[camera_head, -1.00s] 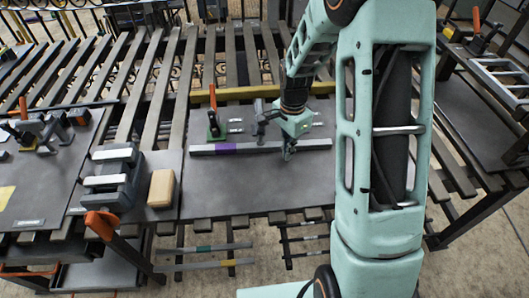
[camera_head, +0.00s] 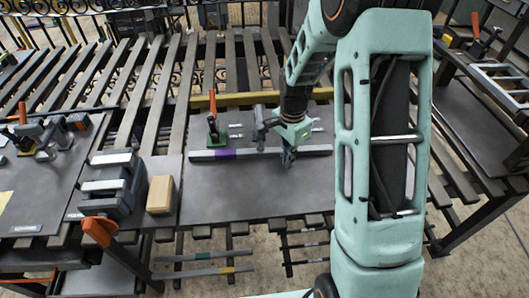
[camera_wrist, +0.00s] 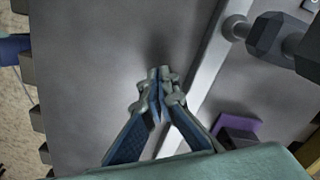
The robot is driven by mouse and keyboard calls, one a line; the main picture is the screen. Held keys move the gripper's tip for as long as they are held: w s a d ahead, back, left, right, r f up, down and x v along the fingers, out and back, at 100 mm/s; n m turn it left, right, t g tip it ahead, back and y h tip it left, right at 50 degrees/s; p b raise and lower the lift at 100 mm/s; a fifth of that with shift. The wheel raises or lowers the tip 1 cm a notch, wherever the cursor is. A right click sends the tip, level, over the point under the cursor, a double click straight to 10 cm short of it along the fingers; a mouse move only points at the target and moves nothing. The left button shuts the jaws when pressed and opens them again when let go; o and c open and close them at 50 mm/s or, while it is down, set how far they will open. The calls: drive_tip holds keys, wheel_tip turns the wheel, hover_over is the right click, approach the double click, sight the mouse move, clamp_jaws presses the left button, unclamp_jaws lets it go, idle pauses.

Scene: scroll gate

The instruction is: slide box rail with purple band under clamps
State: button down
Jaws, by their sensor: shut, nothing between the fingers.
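The grey box rail (camera_head: 250,154) lies across the middle dark plate in the head view, with its purple band (camera_head: 226,154) left of its middle. My gripper (camera_head: 288,161) is shut and empty, low at the front side of the rail, right of the band. In the wrist view, my closed fingertips (camera_wrist: 160,77) are beside a long pale strip (camera_wrist: 206,75). A purple patch (camera_wrist: 237,128) shows to its right. A dark clamp-like spindle (camera_wrist: 268,34) is at the upper right. I cannot tell whether the fingers touch the rail.
A tan block (camera_head: 160,194) and a grey vise-like block (camera_head: 112,187) stand left of the plate. A yellow bar (camera_head: 262,98) runs behind. The plate's front part (camera_head: 250,195) is clear up to the slatted front edge. My arm covers the right side.

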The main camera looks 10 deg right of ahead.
drive_tip(key=shift+w, duration=1.1)
idle(0.5)
drive_tip(key=shift+w+r, duration=0.15)
drive_tip(key=shift+w, duration=0.15)
drive_tip(key=shift+w+r, duration=0.15)
drive_tip(key=shift+w, duration=0.1)
drive_tip(key=shift+w+d+r, duration=0.1)
drive_tip(key=shift+w+r, duration=0.1)
drive_tip(key=shift+w, duration=0.3)
drive_tip(key=shift+w+d+f, duration=0.2)
drive_tip(key=shift+w+f, duration=0.25)
drive_tip(key=shift+w, duration=0.05)
drive_tip(key=shift+s+a+f, duration=0.1)
drive_tip(key=shift+s+a, duration=0.1)
drive_tip(key=shift+s, duration=0.6)
drive_tip(key=shift+s+a, duration=0.15)
drive_tip(key=shift+s, duration=0.65)
wheel_tip(320, 180, up, 8)
drive_tip(key=p, duration=0.4)
drive_tip(key=shift+p, duration=0.35)
